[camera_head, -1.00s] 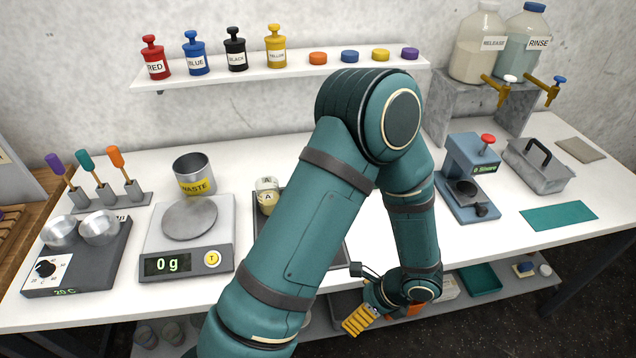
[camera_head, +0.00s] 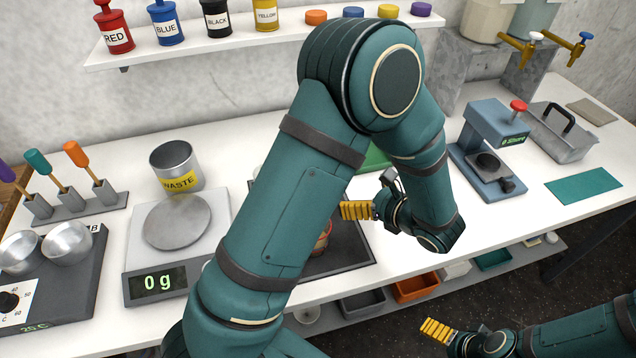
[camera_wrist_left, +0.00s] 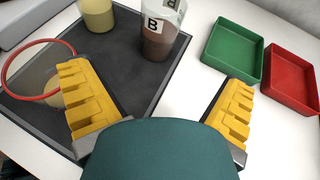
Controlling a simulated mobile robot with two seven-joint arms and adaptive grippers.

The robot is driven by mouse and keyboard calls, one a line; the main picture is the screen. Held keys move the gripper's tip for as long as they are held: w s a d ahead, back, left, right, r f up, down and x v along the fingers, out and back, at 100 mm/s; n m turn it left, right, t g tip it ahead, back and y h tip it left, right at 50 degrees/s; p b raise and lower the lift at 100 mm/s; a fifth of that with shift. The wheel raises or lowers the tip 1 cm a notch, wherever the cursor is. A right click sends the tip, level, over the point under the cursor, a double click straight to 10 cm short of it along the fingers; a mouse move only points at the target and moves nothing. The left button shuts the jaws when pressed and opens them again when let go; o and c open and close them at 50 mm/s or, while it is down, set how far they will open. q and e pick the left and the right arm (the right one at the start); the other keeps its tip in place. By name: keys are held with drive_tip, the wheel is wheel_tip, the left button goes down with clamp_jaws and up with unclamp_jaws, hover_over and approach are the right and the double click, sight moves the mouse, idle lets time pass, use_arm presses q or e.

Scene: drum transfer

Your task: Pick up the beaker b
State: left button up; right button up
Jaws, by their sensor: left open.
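Beaker B (camera_wrist_left: 158,38) is clear, carries a letter B label and holds dark brown contents. It stands upright on the dark mat (camera_wrist_left: 120,75) in the left wrist view, ahead of my left gripper (camera_wrist_left: 155,78). That gripper is open and empty, one yellow finger on each side of the picture, with the beaker beyond the fingertips. In the head view my left gripper (camera_head: 345,210) is over the mat (camera_head: 350,250), and my left arm hides the beaker. My right gripper (camera_head: 436,330) is low at the front right, beyond the table edge; its opening is unclear.
A beaker with pale yellow contents (camera_wrist_left: 97,14) and a red-rimmed clear vessel (camera_wrist_left: 14,72) are near beaker B. Green (camera_wrist_left: 232,52) and red (camera_wrist_left: 290,75) trays lie right of the mat. The scale (camera_head: 160,285) and waste cup (camera_head: 176,168) stand left of my arm.

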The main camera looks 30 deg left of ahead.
use_arm(q)
drive_tip(key=x, duration=0.8)
drive_tip(key=shift+a+f+b, duration=0.1)
drive_tip(key=shift+f+b, duration=0.15)
drive_tip(key=shift+b, duration=0.05)
drive_tip(key=shift+x, duration=2.85)
drive_tip(key=shift+f, duration=0.1)
drive_tip(key=c, duration=1.3)
